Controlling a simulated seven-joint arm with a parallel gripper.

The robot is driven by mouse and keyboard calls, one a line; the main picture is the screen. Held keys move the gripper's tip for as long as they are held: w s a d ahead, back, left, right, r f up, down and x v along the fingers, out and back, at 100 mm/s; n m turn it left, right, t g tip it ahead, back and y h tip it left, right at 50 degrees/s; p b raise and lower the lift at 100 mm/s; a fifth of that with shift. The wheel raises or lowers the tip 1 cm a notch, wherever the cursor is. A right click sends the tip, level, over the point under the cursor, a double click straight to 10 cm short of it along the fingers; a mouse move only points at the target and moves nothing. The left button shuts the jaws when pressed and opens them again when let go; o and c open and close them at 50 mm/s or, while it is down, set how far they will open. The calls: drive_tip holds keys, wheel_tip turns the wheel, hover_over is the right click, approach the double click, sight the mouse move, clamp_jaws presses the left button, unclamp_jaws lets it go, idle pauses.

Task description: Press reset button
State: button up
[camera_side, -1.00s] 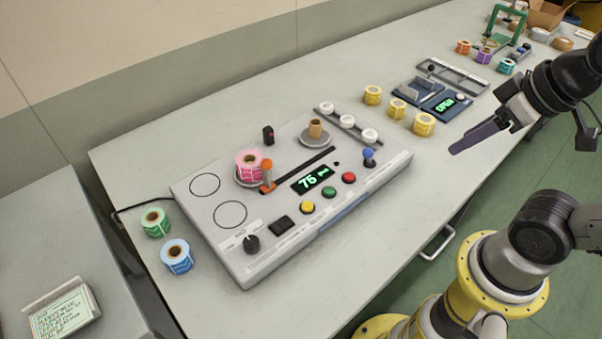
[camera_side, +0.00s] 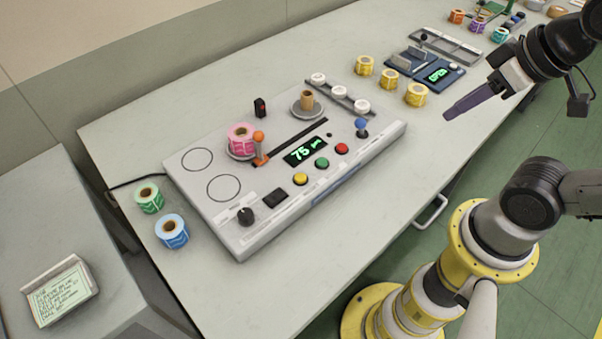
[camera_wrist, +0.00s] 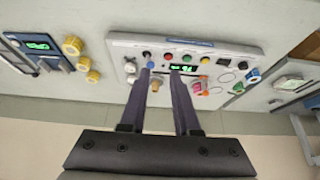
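The grey rewinder console (camera_side: 225,225) lies on the table. A yellow button (camera_side: 300,179), a green button (camera_side: 322,163) and a red button (camera_side: 341,148) line its front edge. I cannot read which is labelled reset. The console display (camera_side: 305,151) shows 75 in green. In the wrist view the red button (camera_wrist: 168,57), green button (camera_wrist: 187,58) and yellow button (camera_wrist: 205,61) show beyond the fingers. My gripper (camera_side: 448,115) is in the air right of the console, apart from the buttons. The wrist view shows its two fingers (camera_wrist: 161,75) apart with nothing between them.
Yellow rolls (camera_side: 415,95) and a blue device reading OPEN (camera_side: 437,75) sit behind. The table's front right is clear.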

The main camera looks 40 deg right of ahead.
clamp_jaws()
idle(1.4)
